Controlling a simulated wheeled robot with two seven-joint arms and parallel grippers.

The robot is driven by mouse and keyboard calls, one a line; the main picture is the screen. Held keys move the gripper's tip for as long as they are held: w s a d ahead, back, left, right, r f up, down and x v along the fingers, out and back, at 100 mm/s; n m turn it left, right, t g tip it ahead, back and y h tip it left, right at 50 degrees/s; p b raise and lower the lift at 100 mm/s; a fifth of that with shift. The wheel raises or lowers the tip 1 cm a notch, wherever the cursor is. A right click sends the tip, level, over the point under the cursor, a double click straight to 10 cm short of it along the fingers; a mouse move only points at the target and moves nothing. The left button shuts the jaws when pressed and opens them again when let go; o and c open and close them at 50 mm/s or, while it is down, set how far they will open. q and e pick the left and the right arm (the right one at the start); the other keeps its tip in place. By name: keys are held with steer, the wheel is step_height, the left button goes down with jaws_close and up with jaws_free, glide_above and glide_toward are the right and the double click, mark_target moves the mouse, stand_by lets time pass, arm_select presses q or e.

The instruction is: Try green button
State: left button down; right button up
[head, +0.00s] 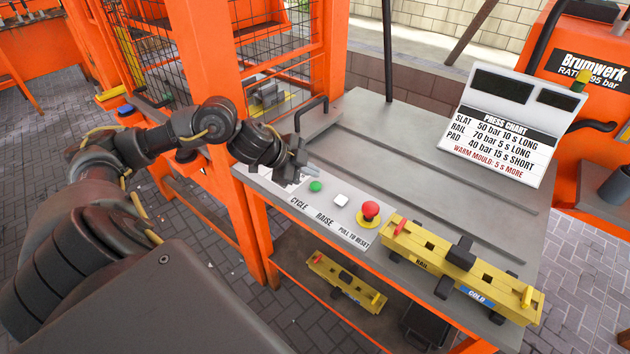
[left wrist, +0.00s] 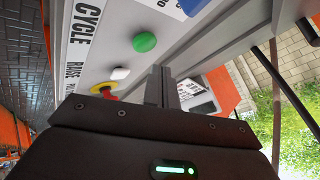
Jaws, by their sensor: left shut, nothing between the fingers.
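The green button (head: 316,186) sits on the light panel along the front edge of the grey bench, behind the word CYCLE. It also shows in the left wrist view (left wrist: 144,42). My left gripper (head: 304,160) is shut and empty, just above and behind the green button in the head view. In the left wrist view its closed fingers (left wrist: 161,86) are below the button in the picture, and I see no contact. My right gripper is in neither view.
A white RAISE button (head: 340,200) and a red mushroom button (head: 369,212) share the panel. A yellow mould (head: 440,258) labelled RAIL and COLD lies right of them. A press chart (head: 500,122) stands behind. An orange post (head: 213,100) rises at left. The bench top (head: 420,170) is largely clear.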

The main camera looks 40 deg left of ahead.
arm_select(q)
steer(key=shift+d+f, duration=0.1)
steer(key=shift+f, duration=0.55)
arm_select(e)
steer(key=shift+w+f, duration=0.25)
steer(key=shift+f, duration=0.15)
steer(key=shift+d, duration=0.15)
